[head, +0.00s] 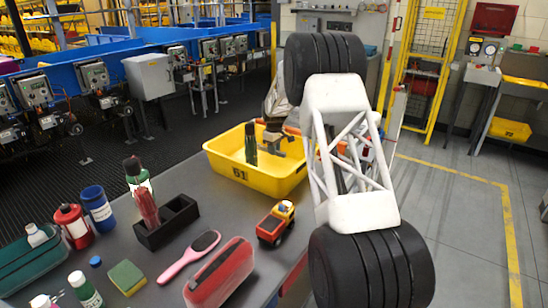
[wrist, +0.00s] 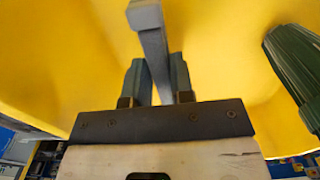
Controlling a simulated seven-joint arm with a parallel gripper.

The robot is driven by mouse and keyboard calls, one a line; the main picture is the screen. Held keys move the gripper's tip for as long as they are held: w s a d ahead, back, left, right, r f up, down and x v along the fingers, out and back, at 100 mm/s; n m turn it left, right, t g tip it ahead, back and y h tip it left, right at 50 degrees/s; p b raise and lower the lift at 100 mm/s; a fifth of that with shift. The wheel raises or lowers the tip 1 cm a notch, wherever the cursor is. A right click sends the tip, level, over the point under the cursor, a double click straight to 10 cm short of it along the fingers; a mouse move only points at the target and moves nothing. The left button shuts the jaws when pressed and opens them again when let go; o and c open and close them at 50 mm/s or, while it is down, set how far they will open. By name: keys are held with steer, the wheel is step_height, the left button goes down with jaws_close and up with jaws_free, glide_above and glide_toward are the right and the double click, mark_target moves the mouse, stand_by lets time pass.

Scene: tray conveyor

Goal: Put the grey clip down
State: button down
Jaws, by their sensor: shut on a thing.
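My gripper (wrist: 158,80) is shut on the grey clip (wrist: 150,40), a long pale grey piece between its two dark green fingers in the wrist view. Yellow tray surface fills the view behind the clip. The clip is too small there to make out clearly. I cannot tell whether the clip touches the tray.
A dark green ribbed thing (wrist: 292,62) is in the tray beside my gripper. A toy truck (head: 275,223), a pink hairbrush (head: 188,257), a red case (head: 219,273) and a black holder (head: 166,222) lie on the grey table in front. My arm hides the right side.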

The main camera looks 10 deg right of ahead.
mark_target(274, 161)
steer(key=shift+f, duration=1.85)
steer(key=shift+f, duration=0.15)
steer(key=c, duration=1)
jaws_free()
step_height(274, 161, up, 12)
steer(key=shift+r, duration=0.15)
